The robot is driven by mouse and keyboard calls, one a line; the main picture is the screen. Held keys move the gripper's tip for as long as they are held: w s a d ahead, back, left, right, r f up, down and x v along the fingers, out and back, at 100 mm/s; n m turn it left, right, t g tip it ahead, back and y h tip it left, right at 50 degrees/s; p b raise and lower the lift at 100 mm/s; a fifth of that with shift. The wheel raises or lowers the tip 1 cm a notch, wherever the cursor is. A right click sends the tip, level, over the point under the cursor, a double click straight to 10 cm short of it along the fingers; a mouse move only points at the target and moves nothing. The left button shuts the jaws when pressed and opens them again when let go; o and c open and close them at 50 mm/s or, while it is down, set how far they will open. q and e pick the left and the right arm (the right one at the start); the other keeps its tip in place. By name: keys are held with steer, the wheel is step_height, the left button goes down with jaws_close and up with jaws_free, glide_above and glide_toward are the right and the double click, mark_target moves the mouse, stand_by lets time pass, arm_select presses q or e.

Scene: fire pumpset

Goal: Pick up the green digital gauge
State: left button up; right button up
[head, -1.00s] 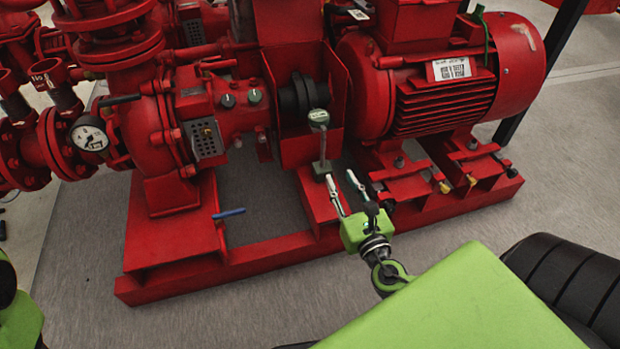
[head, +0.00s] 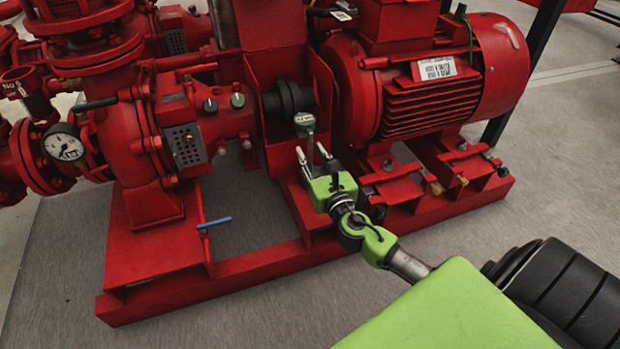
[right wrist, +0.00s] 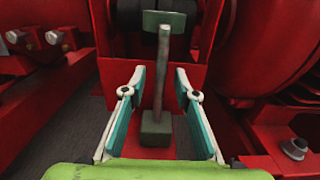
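The green digital gauge (head: 305,121) stands upright at the front of the red coupling housing, with a small round-looking head on a thin stem. In the right wrist view the gauge (right wrist: 163,75) shows its flat head at the top, its grey stem and a dark block at its foot. My right gripper (head: 311,155) is open in front of the gauge. In the right wrist view its two fingers (right wrist: 162,82) stand on either side of the stem with gaps on both sides. My left gripper is not in view.
The red motor (head: 430,85) is close on the right, and the red pump casing (head: 150,130) is on the left. The red base frame (head: 250,262) runs below. A blue-handled lever (head: 215,222) sticks out at left. Grey floor (head: 270,310) in front is clear.

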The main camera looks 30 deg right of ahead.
steer(key=shift+w+d, duration=0.15)
steer(key=shift+w, duration=0.45)
jaws_close()
steer(key=shift+r, duration=0.2)
